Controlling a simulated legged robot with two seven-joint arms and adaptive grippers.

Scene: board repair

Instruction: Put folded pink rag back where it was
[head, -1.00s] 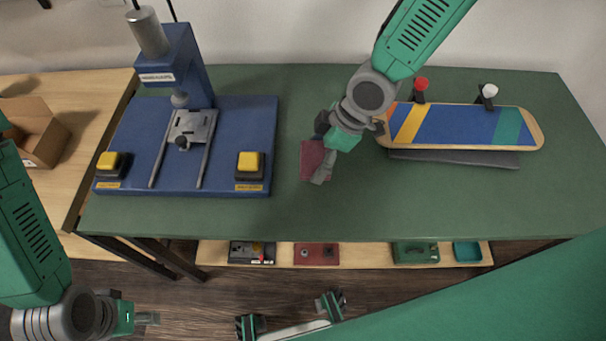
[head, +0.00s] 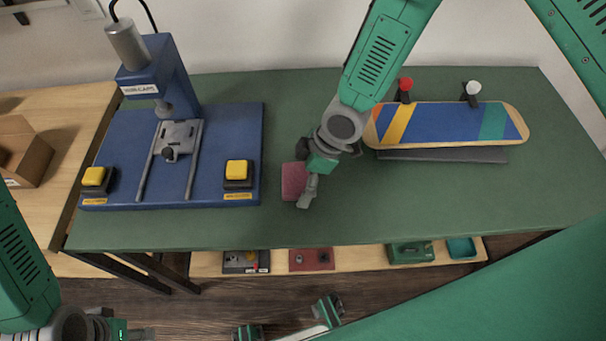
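The folded pink rag (head: 293,180) lies on the green table (head: 400,205), between the blue press and the skateboard. My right gripper (head: 305,195) reaches down from the upper right and is over the rag's right edge. Its fingers cover part of the rag, and I cannot tell whether they touch it or whether they are open or shut. My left gripper (head: 140,335) is low at the bottom left, off the table and partly cut off by the frame edge; its finger state is not clear.
A blue press (head: 230,120) with yellow buttons stands on the left. A skateboard (head: 450,122) lies on a dark pad on the right. A cardboard box (head: 25,150) is at far left. A low shelf (head: 350,262) holds several trays. The table's front middle is clear.

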